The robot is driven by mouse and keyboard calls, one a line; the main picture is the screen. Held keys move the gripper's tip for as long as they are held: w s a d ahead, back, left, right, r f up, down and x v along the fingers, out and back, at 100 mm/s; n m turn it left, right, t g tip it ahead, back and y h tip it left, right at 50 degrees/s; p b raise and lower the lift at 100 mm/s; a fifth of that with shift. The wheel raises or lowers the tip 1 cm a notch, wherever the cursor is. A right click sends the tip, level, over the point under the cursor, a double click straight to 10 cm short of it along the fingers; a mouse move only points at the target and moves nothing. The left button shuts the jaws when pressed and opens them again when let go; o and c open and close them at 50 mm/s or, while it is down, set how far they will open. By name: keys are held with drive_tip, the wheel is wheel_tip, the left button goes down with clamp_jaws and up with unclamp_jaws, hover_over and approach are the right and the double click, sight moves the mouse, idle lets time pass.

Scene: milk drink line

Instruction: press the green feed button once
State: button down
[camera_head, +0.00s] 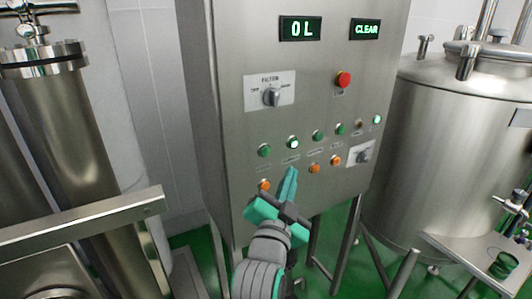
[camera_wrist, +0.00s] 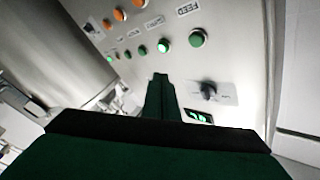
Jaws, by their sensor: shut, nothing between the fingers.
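The feed button is the leftmost green button (camera_head: 264,150) in the upper button row on the steel control panel. It is unlit. In the wrist view the same green button (camera_wrist: 197,39) sits beside a label reading FEED. My gripper (camera_head: 291,170) is shut and empty, its teal fingertips pointing up at the panel, below the lit green button (camera_head: 293,142) and to the lower right of the feed button. In the wrist view the shut fingers (camera_wrist: 160,76) point towards the row, apart from the feed button in the picture. Touch with the panel cannot be told.
A steel tank (camera_head: 450,150) stands at right; a metal rail (camera_head: 90,220) is at left.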

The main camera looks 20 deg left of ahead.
drive_tip(key=w+a, duration=0.5)
drive_tip(key=a, duration=0.1)
drive_tip(key=shift+w+a, duration=0.15)
drive_tip(key=shift+a, duration=0.25)
drive_tip(key=shift+a, duration=0.1)
idle(1.9)
drive_tip(key=shift+w+a, duration=0.25)
drive_tip(key=shift+w+a, duration=0.3)
drive_tip(key=shift+a, duration=0.05)
idle(0.9)
drive_tip(key=shift+s+d, duration=0.1)
idle(0.3)
drive_tip(key=shift+s+d, duration=0.45)
drive_tip(key=shift+d, duration=0.15)
drive_tip(key=shift+s+d, duration=0.8)
drive_tip(key=shift+d, duration=0.2)
drive_tip(key=shift+s+d, duration=0.75)
drive_tip(key=shift+d, duration=0.2)
